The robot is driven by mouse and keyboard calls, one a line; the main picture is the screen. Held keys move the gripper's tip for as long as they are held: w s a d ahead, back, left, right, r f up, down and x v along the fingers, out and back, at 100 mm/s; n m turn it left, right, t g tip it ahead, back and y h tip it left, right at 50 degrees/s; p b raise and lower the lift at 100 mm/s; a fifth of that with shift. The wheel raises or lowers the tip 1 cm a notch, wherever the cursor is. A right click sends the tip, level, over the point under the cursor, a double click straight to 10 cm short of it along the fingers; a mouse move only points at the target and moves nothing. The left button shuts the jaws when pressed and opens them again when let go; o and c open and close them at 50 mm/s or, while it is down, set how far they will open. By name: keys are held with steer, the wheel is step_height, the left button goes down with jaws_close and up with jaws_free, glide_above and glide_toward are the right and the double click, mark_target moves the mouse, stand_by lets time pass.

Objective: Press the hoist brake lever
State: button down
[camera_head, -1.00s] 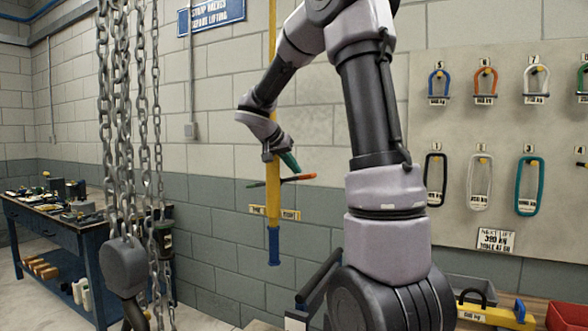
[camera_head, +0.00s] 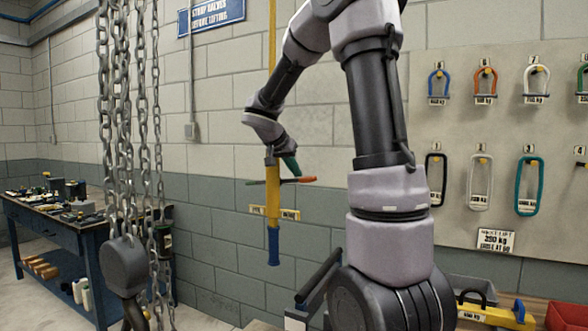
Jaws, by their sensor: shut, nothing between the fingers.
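A long yellow pole (camera_head: 273,205) hangs upright in the middle of the view, with a blue grip (camera_head: 273,246) at its lower end. I cannot tell for sure which of these is the hoist brake lever. My gripper (camera_head: 282,163) is shut and empty, pointing down just above the bar at the pole. A green piece shows at its tip. Whether it touches the bar is too small to tell. My wrist hides part of the pole.
Hoist chains (camera_head: 121,120) with a dark hook block (camera_head: 123,266) hang at left. A blue workbench (camera_head: 62,232) with tools stands behind. A shackle board (camera_head: 455,140) is on the right wall. A yellow label plate (camera_head: 290,214) is behind the pole.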

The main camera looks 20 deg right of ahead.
steer(key=f+t, duration=0.1)
steer(key=f+m+y, duration=0.1)
steer(key=s+f+t, duration=0.1)
steer(key=shift+d+m+t+y, duration=0.3)
steer(key=shift+d+m+y, duration=0.05)
steer(key=shift+m+y, duration=0.05)
steer(key=shift+f, duration=1.1)
steer(key=shift+s+f, duration=0.1)
steer(key=shift+d+r, duration=0.1)
steer(key=shift+r, duration=0.3)
step_height(320, 180, up, 4)
steer(key=s, duration=0.3)
glide_toward(299, 179)
steer(key=shift+s+d+r, duration=0.15)
steer(key=shift+s+d, duration=0.45)
steer(key=shift+s+d+r, duration=0.2)
steer(key=shift+s+d, duration=0.35)
steer(key=shift+s, duration=0.05)
